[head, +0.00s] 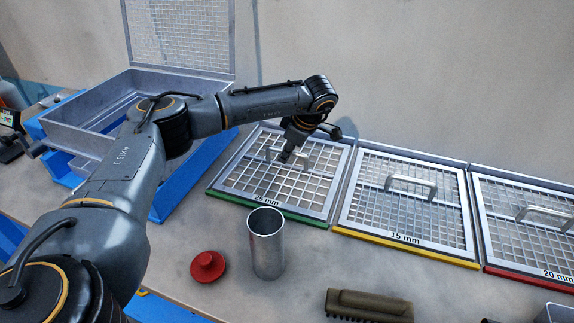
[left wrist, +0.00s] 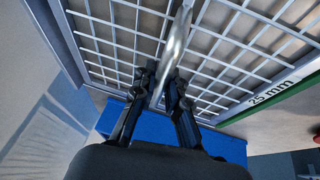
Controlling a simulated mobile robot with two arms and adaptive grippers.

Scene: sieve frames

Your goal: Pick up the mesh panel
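The mesh panel marked 25 mm (head: 240,183) is a square metal grid in a grey frame with a green front edge. It lies flat on the table, leftmost in a row of three, and its grid fills the upper left wrist view (left wrist: 110,45). A curved metal handle (left wrist: 178,42) rises from it. My left gripper (head: 291,155) is at this handle. In the left wrist view its two dark fingers (left wrist: 163,85) stand close on either side of the handle and appear closed on it. My right gripper is not in view.
A 15 mm panel (head: 362,218) with a yellow edge and a 20 mm panel (head: 490,225) with a red edge stand to the right. A metal cup (head: 267,252), red knob (head: 208,266) and brush (head: 368,304) lie in front. An open metal box (head: 95,101) stands left.

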